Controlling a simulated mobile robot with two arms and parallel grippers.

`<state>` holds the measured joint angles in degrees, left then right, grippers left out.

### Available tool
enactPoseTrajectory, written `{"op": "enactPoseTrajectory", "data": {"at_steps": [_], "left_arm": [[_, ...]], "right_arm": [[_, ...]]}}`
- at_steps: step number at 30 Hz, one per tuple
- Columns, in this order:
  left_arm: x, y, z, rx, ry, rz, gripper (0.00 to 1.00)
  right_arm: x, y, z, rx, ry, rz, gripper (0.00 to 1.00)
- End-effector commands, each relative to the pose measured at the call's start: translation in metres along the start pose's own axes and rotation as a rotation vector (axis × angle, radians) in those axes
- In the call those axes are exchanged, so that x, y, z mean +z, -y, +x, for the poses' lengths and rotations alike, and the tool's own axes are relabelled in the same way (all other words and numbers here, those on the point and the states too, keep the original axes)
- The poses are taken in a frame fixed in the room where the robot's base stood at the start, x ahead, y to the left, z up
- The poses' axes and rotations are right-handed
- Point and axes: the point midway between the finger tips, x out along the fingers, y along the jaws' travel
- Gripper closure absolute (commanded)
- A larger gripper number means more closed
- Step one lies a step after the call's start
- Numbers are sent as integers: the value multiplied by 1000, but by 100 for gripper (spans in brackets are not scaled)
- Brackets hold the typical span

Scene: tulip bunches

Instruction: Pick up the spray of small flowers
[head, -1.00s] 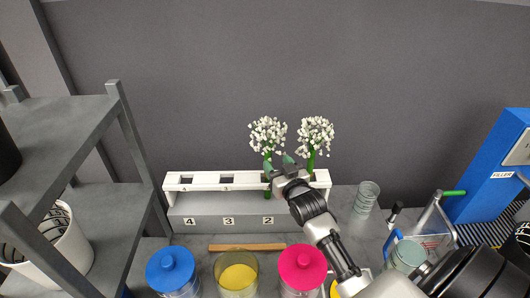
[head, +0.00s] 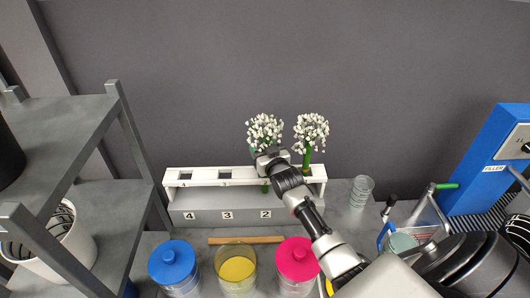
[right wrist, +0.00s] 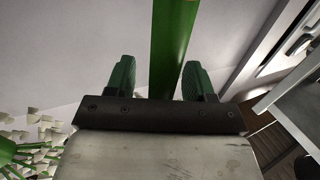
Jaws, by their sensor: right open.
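Two sprays of small white flowers on green stems stand upright in the white rack (head: 208,174). The left spray (head: 265,130) is in the slot at label 2, and the right spray (head: 311,130) is in the slot beside it. My right gripper (head: 267,153) is at the left spray's stem, just below the blossoms, and its fingers are mostly hidden in the head view. In the right wrist view, my right gripper (right wrist: 158,82) is open, with a thick green stem (right wrist: 172,40) showing between its two fingers. White blossoms (right wrist: 35,130) show at lower left there. My left gripper is not in view.
Blue-lidded (head: 172,262), yellow-filled (head: 237,268) and pink-lidded (head: 297,260) jars stand in front of the rack. A grey shelf (head: 75,135) is at left. A stack of glasses (head: 361,190) and a blue filler machine (head: 487,165) are at right. Rack slots 3 and 4 look empty.

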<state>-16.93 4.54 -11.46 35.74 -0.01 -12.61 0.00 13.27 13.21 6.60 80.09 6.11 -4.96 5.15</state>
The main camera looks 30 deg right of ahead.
Motion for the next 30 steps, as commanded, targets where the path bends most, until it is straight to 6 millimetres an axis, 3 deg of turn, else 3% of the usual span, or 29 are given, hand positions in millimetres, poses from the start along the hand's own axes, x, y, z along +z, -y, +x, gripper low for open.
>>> {"op": "enactPoseTrajectory", "data": {"at_steps": [2, 13, 23, 30], "left_arm": [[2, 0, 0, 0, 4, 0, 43], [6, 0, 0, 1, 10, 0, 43], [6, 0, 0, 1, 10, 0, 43], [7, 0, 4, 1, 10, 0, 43]], "right_arm": [[0, 0, 0, 0, 0, 0, 47], [0, 0, 0, 0, 1, 0, 100], [-3, 0, 0, 0, -1, 0, 100], [-29, 0, 0, 0, -5, 0, 100]]}}
